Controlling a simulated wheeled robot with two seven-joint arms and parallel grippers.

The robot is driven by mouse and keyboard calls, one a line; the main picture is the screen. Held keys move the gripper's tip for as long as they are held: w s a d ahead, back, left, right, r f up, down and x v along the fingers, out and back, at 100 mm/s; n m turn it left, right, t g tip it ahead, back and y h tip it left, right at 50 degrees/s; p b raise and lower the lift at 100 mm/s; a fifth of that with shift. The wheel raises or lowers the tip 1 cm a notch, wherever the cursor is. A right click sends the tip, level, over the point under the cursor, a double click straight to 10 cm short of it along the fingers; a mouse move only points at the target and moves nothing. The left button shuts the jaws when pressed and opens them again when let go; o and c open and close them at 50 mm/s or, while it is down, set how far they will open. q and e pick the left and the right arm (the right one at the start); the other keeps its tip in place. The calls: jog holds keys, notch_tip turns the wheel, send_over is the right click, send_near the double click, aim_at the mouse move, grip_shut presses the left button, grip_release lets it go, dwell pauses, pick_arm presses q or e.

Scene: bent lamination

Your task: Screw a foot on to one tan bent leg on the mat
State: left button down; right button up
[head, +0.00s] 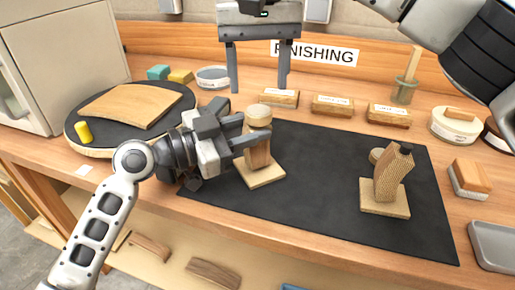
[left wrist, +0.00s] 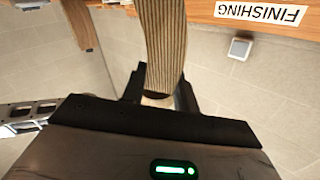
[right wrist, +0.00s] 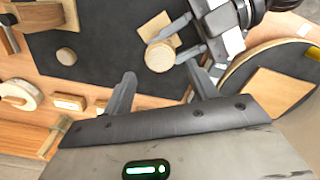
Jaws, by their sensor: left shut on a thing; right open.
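A tan bent leg (head: 258,155) stands on a square wooden base (head: 262,175) at the mat's left side. My left gripper (head: 243,143) is shut on it from the left, and the left wrist view shows the ribbed leg (left wrist: 165,45) between the fingers. A round pale foot (head: 258,115) sits on the leg's top; its thread is hidden. My right gripper (head: 258,86) is open and empty, pointing down behind the held leg. A second tan leg (head: 390,180) with a dark top stands at the mat's right. Another round foot (head: 376,155) lies on the mat behind it.
The black mat (head: 320,190) is clear between the two legs. Small labelled wooden blocks (head: 333,105) line its back edge. A round dark turntable (head: 90,140) with a curved wooden sheet lies left. A grey tray (head: 493,245) is at the right edge.

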aim_at(259, 111)
pick_arm(q)
jog(key=shift+f, duration=0.15)
pick_arm(e)
notch_tip(259, 111, up, 3)
jog(key=shift+m, duration=0.5)
jog(key=shift+f, duration=4.05)
jog(key=c, duration=1)
jog(key=o, duration=1.1)
